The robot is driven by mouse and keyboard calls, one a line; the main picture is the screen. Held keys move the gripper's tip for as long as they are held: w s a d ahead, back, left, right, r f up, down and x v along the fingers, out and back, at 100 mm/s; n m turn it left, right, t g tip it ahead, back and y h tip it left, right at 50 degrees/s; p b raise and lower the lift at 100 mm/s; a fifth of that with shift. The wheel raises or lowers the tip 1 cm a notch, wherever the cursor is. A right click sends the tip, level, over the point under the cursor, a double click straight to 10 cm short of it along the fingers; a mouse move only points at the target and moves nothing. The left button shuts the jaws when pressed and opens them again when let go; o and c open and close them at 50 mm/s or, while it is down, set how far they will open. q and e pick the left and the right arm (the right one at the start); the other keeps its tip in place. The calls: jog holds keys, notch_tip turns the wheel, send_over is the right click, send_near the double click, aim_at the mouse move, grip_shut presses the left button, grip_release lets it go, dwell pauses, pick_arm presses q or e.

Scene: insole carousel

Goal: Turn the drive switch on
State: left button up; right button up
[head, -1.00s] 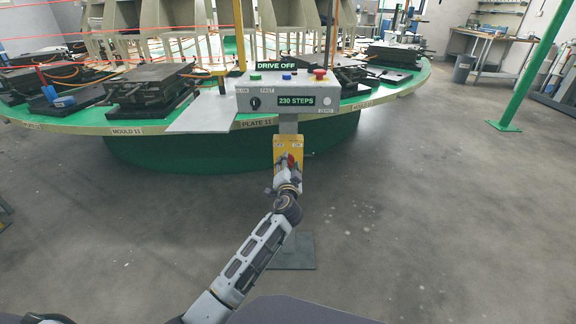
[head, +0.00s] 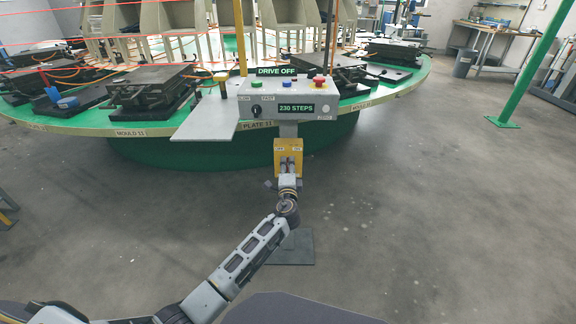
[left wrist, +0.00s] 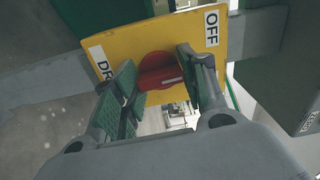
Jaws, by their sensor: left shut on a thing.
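The drive switch is a red knob (left wrist: 160,70) on a yellow plate (head: 288,145). The wrist view shows the yellow plate (left wrist: 125,52) with an "OFF" label and a partly hidden label starting "DR". My left gripper (head: 288,167) is at the plate in the head view. In the left wrist view its fingers (left wrist: 163,80) are on both sides of the red knob, shut on it. In the head view the knob is hidden behind the gripper. The display (head: 276,71) above the control box reads "DRIVE OFF". My right gripper is not in view.
The grey control box (head: 285,97) above the plate carries green, blue and red buttons and a "230 STEPS" display. The green round carousel table (head: 85,129) with moulds stands behind. A green post (head: 522,75) stands at the right.

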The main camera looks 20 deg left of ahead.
pick_arm(q)
jog(key=shift+d+m+p, duration=0.1)
jog(key=shift+m+p, duration=3.35)
jog(key=shift+m, duration=1.55)
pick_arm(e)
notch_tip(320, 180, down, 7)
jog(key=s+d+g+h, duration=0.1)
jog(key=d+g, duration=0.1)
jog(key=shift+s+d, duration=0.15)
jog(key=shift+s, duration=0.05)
pick_arm(q)
jog(key=shift+f, duration=0.1)
jog(key=o, duration=1)
jog(key=shift+v, duration=6)
